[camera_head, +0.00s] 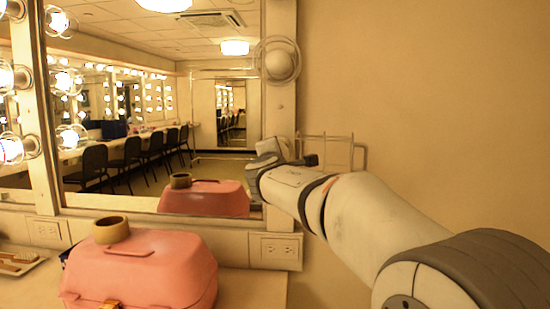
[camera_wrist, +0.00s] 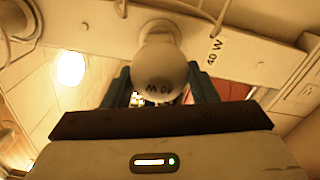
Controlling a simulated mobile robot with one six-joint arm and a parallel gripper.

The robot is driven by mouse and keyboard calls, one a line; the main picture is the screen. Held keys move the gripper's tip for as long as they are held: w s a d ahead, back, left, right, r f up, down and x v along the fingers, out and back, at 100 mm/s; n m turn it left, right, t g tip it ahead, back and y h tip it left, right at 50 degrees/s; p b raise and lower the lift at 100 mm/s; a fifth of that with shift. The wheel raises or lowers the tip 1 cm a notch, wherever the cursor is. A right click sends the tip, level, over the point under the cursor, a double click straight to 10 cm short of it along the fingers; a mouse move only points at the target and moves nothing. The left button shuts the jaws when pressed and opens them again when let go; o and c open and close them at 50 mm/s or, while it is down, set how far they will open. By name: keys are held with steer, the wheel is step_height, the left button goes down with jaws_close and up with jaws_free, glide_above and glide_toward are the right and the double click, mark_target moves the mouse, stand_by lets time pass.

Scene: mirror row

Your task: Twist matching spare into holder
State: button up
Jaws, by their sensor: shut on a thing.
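My gripper (camera_wrist: 161,84) is shut on a pale round bulb (camera_wrist: 160,72), with one dark finger on each side of it. The bulb bears an upside-down "40 W" mark. Its narrow neck points to the pale mirror frame (camera_wrist: 262,55) and meets a light round fitting there; whether the thread is seated cannot be told. A "40 W" label (camera_wrist: 215,50) is on the frame just right of the neck. In the head view my gripper (camera_head: 272,152) is at the frame's right post, and the held bulb is hidden.
An unlit bulb (camera_head: 281,66) in a wire guard is higher on the post. A wire rack (camera_head: 335,150) is on the wall behind my arm. A pink case (camera_head: 140,270) bearing a tape roll (camera_head: 110,231) stands on the counter. Lit bulbs (camera_head: 12,149) line the left.

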steer(key=shift+m+b, duration=1)
steer(key=shift+b, duration=0.15)
steer(key=o, duration=0.9)
steer(key=s, duration=0.7)
steer(key=s+d+f+m+g+h+p, duration=0.25)
steer(key=s+d+m+g+p, duration=0.2)
steer(key=d, duration=0.35)
steer(key=s+d+f+m+g+h+p, duration=0.2)
steer(key=s+d+f+m+g+p, duration=0.25)
steer(key=d, duration=0.45)
steer(key=s+f+m+g+y+p, duration=0.1)
steer(key=s+f+m+g+p, duration=0.1)
steer(key=s, duration=0.5)
steer(key=s+d+f+m+g+y+p, duration=0.1)
steer(key=s+f+m+p, duration=0.3)
steer(key=s, duration=0.4)
steer(key=s+d+f+m+g+y+p, duration=0.1)
steer(key=s+f+m+g+y+p, duration=0.2)
steer(key=s, duration=0.5)
steer(key=shift+s+f+m+p, duration=0.1)
steer(key=shift+f+m+p, duration=0.1)
steer(key=shift+m+p, duration=0.45)
